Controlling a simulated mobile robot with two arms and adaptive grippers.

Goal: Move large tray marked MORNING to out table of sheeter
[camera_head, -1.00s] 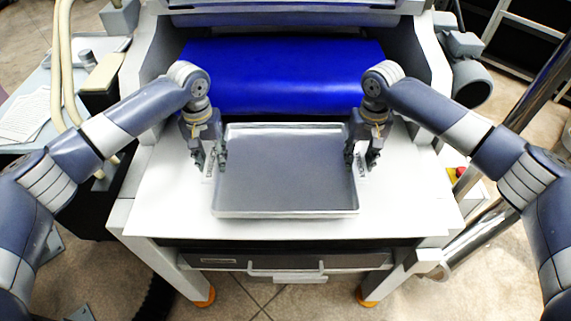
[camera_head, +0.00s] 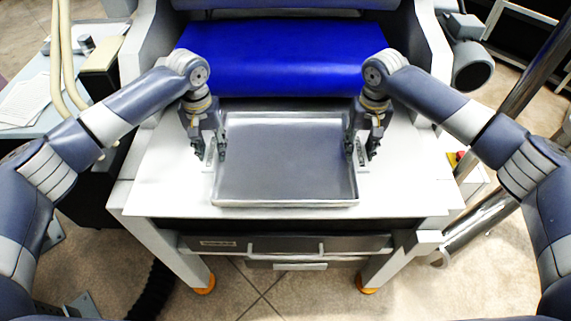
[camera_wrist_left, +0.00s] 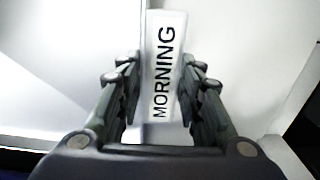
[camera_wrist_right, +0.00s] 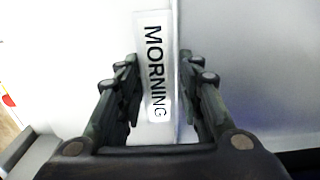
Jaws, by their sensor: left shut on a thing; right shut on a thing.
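The large grey tray (camera_head: 287,160) is shallow and rectangular, and looks empty and level over the white out table (camera_head: 165,180) of the sheeter. I cannot tell whether it touches the tabletop. My left gripper (camera_head: 211,151) is shut on the tray's left rim, and my right gripper (camera_head: 361,152) on its right rim. White MORNING labels show at both grips, the left label (camera_wrist_left: 164,65) between the left fingers and the right label (camera_wrist_right: 155,65) beside the right rim.
A drawer front (camera_head: 285,243) is below the table. Bare tabletop shows on both sides of the tray, and only a narrow strip in front.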

